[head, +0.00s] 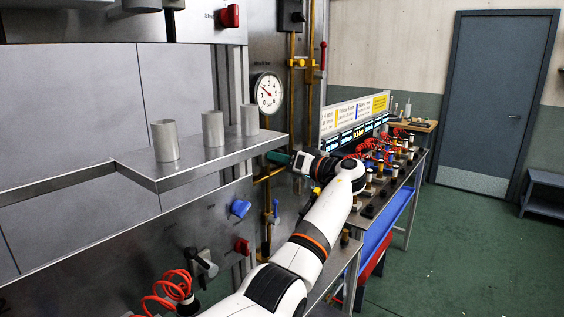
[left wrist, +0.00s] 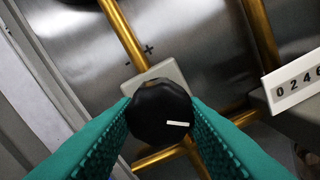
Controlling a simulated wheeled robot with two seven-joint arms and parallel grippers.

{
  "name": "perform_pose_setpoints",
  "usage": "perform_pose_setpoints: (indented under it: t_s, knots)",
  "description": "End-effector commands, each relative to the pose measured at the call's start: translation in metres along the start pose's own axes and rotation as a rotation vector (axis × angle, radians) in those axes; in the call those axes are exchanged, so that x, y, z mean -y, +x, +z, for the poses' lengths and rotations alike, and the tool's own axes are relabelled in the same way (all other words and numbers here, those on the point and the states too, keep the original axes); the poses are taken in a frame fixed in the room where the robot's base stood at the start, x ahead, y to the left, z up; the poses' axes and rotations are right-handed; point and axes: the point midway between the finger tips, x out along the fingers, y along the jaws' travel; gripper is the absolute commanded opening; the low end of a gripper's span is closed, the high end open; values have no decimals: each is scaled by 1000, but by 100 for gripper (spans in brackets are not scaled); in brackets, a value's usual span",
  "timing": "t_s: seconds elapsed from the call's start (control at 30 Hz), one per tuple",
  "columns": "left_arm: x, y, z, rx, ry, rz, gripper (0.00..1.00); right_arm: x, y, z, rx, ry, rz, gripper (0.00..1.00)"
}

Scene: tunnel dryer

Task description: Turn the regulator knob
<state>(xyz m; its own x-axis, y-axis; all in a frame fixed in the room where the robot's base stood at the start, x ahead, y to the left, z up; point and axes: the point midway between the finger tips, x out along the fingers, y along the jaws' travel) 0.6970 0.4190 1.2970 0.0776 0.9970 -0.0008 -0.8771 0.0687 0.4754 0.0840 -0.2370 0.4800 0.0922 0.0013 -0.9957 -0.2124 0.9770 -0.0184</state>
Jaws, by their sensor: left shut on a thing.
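The black regulator knob (left wrist: 160,108) with a white pointer line sits on a light block in front of a metal panel. The line points to the right in the left wrist view. The green fingers of my left gripper (head: 277,157) are shut on the knob, one on each side of it. In the head view the gripper is beside the brass pipes and the knob is hidden. A plus and a minus mark show on the panel behind the knob. My right gripper is not in view.
A round gauge (head: 266,93) with a red needle hangs above my left gripper. A metal shelf (head: 200,160) with several grey cylinders juts out at the left. A blue knob (head: 240,208) and a red knob (head: 242,246) are below it. A crowded workbench (head: 408,172) stands to the right.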

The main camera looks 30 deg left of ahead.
Motion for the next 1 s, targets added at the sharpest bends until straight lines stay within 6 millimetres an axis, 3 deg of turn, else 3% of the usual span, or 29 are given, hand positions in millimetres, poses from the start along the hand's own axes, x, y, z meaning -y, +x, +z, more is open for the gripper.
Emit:
perform_pose_setpoints:
  t_s: [0.13,0.17,0.3,0.67,1.0]
  knots:
    - [-1,0,2,4,-5,-1,15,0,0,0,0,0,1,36]
    - [-1,0,2,4,-5,-1,41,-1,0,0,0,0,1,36]
    - [-1,0,2,3,-6,-1,59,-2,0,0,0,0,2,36]
    - [1,-7,0,2,-5,-1,59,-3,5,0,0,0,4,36]
    - [2,-74,-2,4,-7,-3,59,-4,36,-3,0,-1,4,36]
